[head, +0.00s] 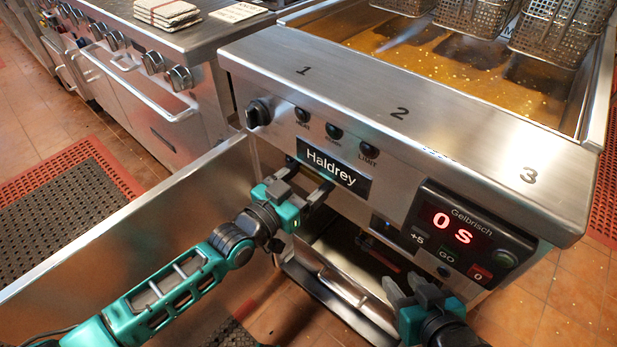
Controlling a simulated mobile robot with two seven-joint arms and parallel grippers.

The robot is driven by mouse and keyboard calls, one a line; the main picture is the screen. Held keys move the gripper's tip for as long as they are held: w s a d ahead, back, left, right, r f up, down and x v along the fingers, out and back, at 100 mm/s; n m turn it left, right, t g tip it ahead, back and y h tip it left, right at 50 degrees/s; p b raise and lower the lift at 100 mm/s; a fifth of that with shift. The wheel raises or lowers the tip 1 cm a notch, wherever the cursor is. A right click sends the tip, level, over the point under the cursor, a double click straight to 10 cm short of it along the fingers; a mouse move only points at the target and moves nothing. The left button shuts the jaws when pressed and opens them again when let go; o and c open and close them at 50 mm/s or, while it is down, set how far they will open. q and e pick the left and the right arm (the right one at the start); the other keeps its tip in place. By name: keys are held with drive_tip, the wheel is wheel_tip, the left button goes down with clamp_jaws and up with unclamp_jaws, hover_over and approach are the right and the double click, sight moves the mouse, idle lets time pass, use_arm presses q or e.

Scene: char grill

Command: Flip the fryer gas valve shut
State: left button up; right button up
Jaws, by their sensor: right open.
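The fryer (400,120) stands with its front cabinet open. Inside, a dark red bar (383,258), which looks like the gas valve handle, shows partly in shadow above my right gripper. I cannot tell its exact position or whether the valve is shut. My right gripper (403,285) is open and empty at the cabinet opening, just below the red bar and apart from it in the picture. My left gripper (308,178) is open and empty, its fingers at the upper left of the opening below the Haldrey plate (334,168).
The cabinet door (130,235) is swung open to the left, behind my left arm. A control panel (462,235) reading "0 s" is at the right. Above are oil and baskets (480,15). A range (150,95) stands at the left.

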use_arm(q)
drive_tip(key=c, duration=0.4)
drive_tip(key=shift+o, duration=0.2)
drive_tip(key=shift+w+a+f+m, duration=0.15)
drive_tip(key=shift+f+m, duration=0.5)
drive_tip(key=shift+m, duration=0.5)
drive_tip(key=shift+w+a+f+m, duration=0.1)
drive_tip(key=shift+f+m, duration=0.5)
drive_tip(key=shift+m, duration=0.6)
drive_tip(key=shift+w+a+f+m, duration=0.15)
drive_tip(key=shift+f+m, duration=0.5)
drive_tip(key=shift+m, duration=0.5)
drive_tip(key=shift+s, duration=0.1)
drive_tip(key=o, duration=1.2)
